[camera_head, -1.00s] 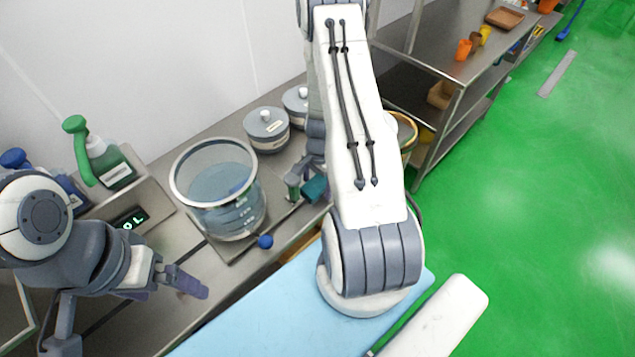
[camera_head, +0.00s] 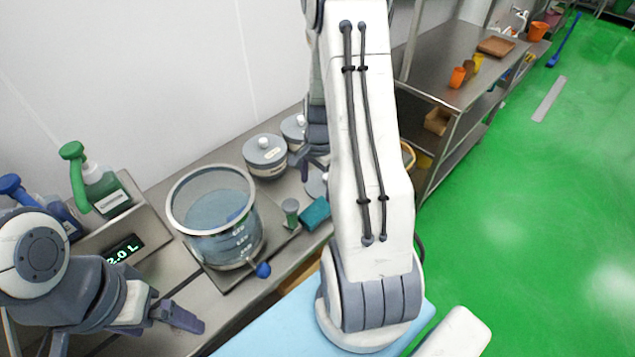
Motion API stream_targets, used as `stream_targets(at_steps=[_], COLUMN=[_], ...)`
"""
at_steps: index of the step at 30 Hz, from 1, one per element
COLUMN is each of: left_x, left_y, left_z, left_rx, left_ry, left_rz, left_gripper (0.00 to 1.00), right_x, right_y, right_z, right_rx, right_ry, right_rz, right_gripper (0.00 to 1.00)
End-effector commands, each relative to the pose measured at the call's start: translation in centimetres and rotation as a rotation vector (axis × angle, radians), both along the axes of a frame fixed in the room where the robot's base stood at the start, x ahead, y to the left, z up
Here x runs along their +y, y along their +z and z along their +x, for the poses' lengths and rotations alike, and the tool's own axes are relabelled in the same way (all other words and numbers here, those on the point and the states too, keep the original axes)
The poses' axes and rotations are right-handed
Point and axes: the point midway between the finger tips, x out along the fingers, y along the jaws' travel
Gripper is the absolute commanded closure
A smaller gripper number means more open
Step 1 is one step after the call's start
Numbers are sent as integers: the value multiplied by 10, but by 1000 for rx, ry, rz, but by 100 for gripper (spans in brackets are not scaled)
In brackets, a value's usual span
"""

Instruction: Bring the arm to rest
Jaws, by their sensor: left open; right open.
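My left gripper (camera_head: 178,318) is low at the left, over the steel counter in front of the glass vessel. It is empty, and nothing is between its fingers. My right arm crosses the middle of the view. My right gripper (camera_head: 314,166) is partly hidden behind that arm, near the lidded pots at the back of the counter. Its fingers are apart and I see nothing held in it.
A glass vessel (camera_head: 212,212) with a blue-knobbed tap (camera_head: 262,270) stands on the counter (camera_head: 190,296). Several things are nearby: a display (camera_head: 124,249), a green pump bottle (camera_head: 104,190), a lidded pot (camera_head: 265,156) and a teal block (camera_head: 314,213). Green floor (camera_head: 540,220) is clear at right.

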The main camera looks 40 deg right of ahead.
Motion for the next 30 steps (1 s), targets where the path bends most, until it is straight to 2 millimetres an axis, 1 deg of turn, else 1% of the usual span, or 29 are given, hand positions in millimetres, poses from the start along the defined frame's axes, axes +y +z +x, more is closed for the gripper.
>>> stream_targets(at_steps=[3, 7, 14, 17, 20, 23, 30], left_x=[0, 0, 0, 0, 0, 0, 0], left_y=[-1, -1, -1, 1, 4, 7, 14], left_z=[0, 0, 0, 0, 0, 0, 0], left_rx=[0, 0, 0, 0, 0, 0, 0], left_ry=[0, 0, 0, 0, 0, 0, -1], left_rz=[0, 0, 0, 0, 0, 0, 0], left_gripper=[1, 1, 1, 1, 1, 1, 1], right_x=[-1, -1, 0, 0, 1, 2, 5], right_y=[6, 7, 6, 1, -11, -27, -72], right_z=[0, 0, 0, -1, -1, -1, -2], right_rx=[0, 1, 1, 3, 5, 5, 4], right_ry=[0, 0, 0, 0, 0, 0, -1], right_rz=[-1, 0, 0, 3, 4, 4, 3], right_gripper=[1, 1, 1, 1, 1, 1, 1])
